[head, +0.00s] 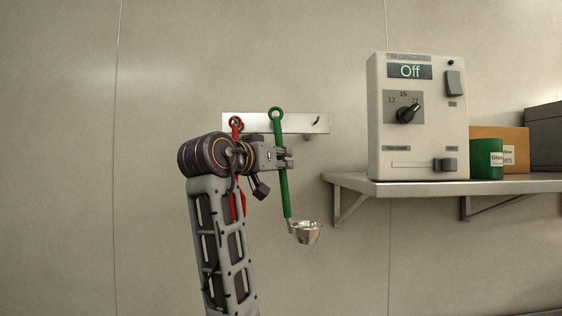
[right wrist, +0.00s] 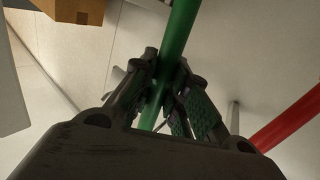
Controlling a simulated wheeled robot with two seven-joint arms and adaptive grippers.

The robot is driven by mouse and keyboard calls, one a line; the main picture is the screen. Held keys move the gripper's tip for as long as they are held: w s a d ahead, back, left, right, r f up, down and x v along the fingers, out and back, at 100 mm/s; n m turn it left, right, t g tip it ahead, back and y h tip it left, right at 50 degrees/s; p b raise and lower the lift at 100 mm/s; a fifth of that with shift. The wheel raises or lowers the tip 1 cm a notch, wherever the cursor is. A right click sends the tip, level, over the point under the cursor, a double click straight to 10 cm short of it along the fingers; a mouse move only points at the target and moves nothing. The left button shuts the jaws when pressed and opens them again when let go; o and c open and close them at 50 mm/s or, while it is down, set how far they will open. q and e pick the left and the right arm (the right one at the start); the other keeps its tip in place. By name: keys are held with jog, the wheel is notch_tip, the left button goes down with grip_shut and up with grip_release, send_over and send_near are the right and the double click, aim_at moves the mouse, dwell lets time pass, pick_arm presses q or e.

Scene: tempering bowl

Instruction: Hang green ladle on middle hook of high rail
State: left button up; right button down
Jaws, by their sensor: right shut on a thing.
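The green ladle (head: 284,190) hangs upright with its ring at the top and its metal bowl at the bottom. My right gripper (head: 287,158) is shut on the upper part of its handle; the handle also shows between the fingers in the right wrist view (right wrist: 177,40). The high rail (head: 296,121) is a pale metal strip on the wall. The ladle's ring is in front of the rail's middle in the picture; I cannot tell whether it touches a hook. The middle hook is hidden. The right hook (head: 317,121) is bare. My left gripper is not in view.
A red utensil (head: 236,123) hangs at the rail's left end, partly behind my right arm; its red handle shows in the right wrist view (right wrist: 285,125). At right, a shelf (head: 350,183) bears a control box (head: 420,130), a green container (head: 484,160) and boxes.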

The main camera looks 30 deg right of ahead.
jog(key=shift+w+d, duration=0.5)
jog(key=shift+w, duration=0.3)
dwell(1.7)
jog(key=shift+w+d+f, duration=0.3)
jog(key=shift+w+d, duration=0.05)
jog(key=shift+w, duration=0.2)
jog(key=shift+w+d+f, duration=0.25)
jog(key=shift+w+d, duration=0.1)
jog(key=shift+w, duration=0.2)
dwell(2.6)
dwell(0.5)
